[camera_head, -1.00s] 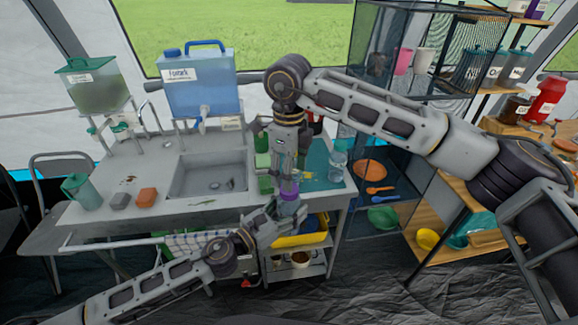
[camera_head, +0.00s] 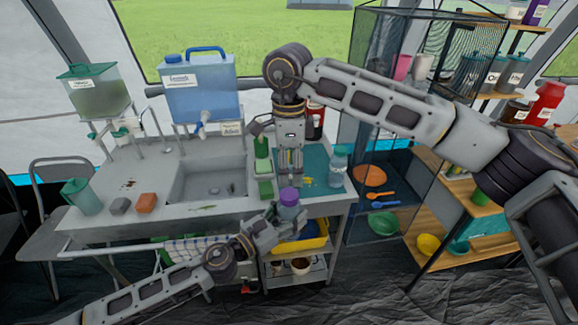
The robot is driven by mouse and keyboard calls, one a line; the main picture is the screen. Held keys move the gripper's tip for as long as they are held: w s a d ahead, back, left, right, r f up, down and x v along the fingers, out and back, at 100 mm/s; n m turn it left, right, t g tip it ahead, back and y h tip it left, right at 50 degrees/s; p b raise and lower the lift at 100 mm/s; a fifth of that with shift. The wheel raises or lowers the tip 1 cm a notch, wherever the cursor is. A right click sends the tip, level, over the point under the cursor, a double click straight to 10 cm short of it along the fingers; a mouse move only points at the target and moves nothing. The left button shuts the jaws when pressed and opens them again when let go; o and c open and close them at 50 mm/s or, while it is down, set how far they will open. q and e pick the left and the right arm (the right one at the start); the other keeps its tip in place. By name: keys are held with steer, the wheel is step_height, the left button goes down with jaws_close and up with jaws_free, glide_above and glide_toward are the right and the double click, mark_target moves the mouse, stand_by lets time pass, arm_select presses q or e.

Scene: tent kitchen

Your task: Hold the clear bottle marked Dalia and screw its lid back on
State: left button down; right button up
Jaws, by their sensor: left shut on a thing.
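My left gripper (camera_head: 277,227) is shut on a small bottle (camera_head: 288,212) in front of the sink counter's edge. The bottle looks upright, with a purple lid (camera_head: 289,196) on its top. No name can be read on it, and the fingers partly hide its body. Whether the lid is fully seated cannot be told. My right gripper (camera_head: 291,172) points straight down just above the purple lid and looks apart from it. Its fingers are too small and dim to tell open from shut.
Another clear bottle (camera_head: 338,167) stands on the teal mat (camera_head: 318,166) to the right. Green items (camera_head: 263,165) stand left of my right gripper. The sink (camera_head: 210,184) is left of them. A yellow bin (camera_head: 303,240) sits below on a cart. A mesh cabinet (camera_head: 385,140) stands to the right.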

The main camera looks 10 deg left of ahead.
mark_target(289, 194)
steer(key=shift+n, duration=0.4)
steer(key=shift+f, duration=4.05)
steer(key=shift+c, duration=0.4)
steer(key=c, duration=1)
steer(key=o, duration=1.2)
steer(key=shift+r, duration=0.1)
